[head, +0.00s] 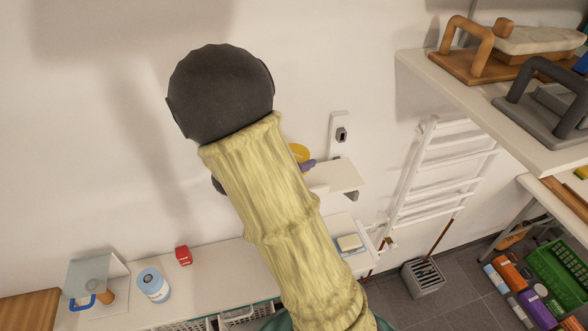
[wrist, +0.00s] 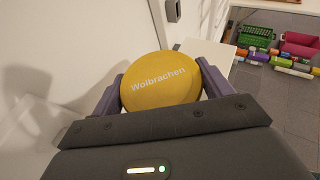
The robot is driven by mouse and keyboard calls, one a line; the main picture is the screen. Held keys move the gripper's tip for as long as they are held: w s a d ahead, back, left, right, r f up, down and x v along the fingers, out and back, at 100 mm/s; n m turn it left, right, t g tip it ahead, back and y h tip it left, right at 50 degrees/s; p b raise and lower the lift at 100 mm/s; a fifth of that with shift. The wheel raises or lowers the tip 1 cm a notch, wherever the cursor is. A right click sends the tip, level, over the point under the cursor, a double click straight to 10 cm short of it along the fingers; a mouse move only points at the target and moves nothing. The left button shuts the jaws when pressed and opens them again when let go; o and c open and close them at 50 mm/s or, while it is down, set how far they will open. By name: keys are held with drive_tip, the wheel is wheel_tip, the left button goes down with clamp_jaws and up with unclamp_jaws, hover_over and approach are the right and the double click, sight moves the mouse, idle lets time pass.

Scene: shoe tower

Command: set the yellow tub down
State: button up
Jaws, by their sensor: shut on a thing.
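The yellow tub (wrist: 160,84) fills the middle of the wrist view, its round lid marked "Wolbrachen". My gripper (wrist: 162,82) has its two purple fingers shut on the tub's left and right sides. In the head view only a bit of the yellow tub (head: 299,151) and a purple finger (head: 309,166) show beside my arm, which hides the rest. The tub is by a small white wall shelf (head: 339,176). I cannot tell whether its base touches the shelf.
A wall socket plate (head: 340,134) is just above the small shelf. A white rack (head: 440,170) and a loaded upper shelf (head: 480,110) stand right.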

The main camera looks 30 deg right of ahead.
drive_tip(key=shift+f, duration=0.45)
drive_tip(key=shift+f+p, duration=0.6)
drive_tip(key=shift+f, duration=1.45)
drive_tip(key=shift+f, duration=0.1)
drive_tip(key=shift+f+b, duration=0.1)
drive_tip(key=shift+b, duration=0.2)
drive_tip(key=o, duration=1.1)
